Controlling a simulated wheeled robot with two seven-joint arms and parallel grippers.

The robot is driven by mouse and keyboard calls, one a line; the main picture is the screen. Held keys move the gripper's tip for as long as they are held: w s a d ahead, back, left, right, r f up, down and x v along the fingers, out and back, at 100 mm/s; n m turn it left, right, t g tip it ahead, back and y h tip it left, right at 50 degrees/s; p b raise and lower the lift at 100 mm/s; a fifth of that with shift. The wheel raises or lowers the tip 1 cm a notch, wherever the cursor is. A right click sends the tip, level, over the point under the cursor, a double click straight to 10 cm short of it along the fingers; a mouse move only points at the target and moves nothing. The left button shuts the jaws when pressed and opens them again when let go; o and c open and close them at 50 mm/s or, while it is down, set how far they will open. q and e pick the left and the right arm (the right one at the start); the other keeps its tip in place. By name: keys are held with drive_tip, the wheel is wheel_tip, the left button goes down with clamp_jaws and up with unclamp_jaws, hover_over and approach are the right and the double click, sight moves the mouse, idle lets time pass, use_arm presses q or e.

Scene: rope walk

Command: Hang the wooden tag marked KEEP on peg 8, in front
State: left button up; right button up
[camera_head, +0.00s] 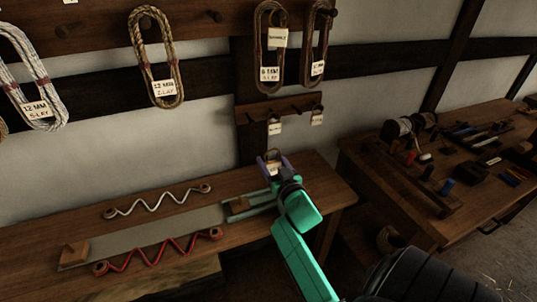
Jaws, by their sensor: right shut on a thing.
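My right gripper (271,162) is raised over the right end of the near bench, in front of the wall. It is shut on a small pale tag (273,169) with a cord loop standing above it; its lettering is too small to read. Dark pegs stick out of the upper wall rail (190,19), with rope coils hung on several. I cannot read any peg numbers. A coil (261,55) at the upper middle carries an 8 MM tag (269,74) and a second tag (278,38). My left gripper is not in view.
A small peg rack (282,107) holds two tags, left (275,128) and right (317,118). Other coils hang left (157,65) and right (317,45). White (160,200) and red (157,252) cords lie on the bench (330,187). A cluttered tool bench (490,195) stands right.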

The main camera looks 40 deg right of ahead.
sight(274, 164)
drive_tip(key=p+v, duration=0.1)
drive_tip(key=v, duration=0.2)
drive_tip(key=shift+s+a+r, duration=0.1)
drive_tip(key=shift+s, duration=0.2)
drive_tip(key=shift+p+v, duration=0.4)
drive_tip(key=shift+v, duration=1)
drive_tip(key=shift+w, duration=0.1)
